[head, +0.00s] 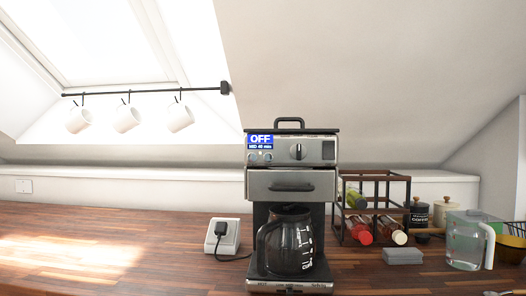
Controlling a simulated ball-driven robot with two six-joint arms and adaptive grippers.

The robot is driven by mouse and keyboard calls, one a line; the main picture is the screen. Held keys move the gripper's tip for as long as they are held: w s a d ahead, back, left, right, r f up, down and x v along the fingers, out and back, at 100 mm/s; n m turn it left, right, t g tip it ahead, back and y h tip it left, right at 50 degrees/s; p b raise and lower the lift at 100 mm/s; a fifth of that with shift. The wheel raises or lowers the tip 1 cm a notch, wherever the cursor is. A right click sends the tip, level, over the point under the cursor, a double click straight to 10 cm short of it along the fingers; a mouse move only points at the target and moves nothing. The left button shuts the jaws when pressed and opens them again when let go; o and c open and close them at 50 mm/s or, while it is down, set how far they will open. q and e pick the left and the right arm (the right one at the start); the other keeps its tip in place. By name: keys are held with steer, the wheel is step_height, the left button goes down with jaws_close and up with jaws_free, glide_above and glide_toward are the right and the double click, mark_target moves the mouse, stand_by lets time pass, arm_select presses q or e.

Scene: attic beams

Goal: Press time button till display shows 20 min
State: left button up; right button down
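A coffee machine (291,186) stands on the wooden counter, facing me. Its blue display (260,141) reads OFF in large letters, with a smaller line below that looks like "MED 40 min". Small round buttons (260,157) sit just under the display; their labels are too small to read, so I cannot tell which is the time button. A round knob (298,152) is to their right. A glass carafe (289,242) with a black handle stands in the machine's lower bay. Neither gripper can be made out in the head view.
A white socket box (223,236) with a black plug stands left of the machine. To the right are a bottle rack (375,190), a grey block (403,256), dark canister (419,216) and clear pitcher (465,243). White mugs (126,118) hang from a rail. The left counter (90,245) is clear.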

stand_by(0.4)
arm_select(q)
jaws_close()
steer(key=shift+s, duration=0.1)
stand_by(1.2)
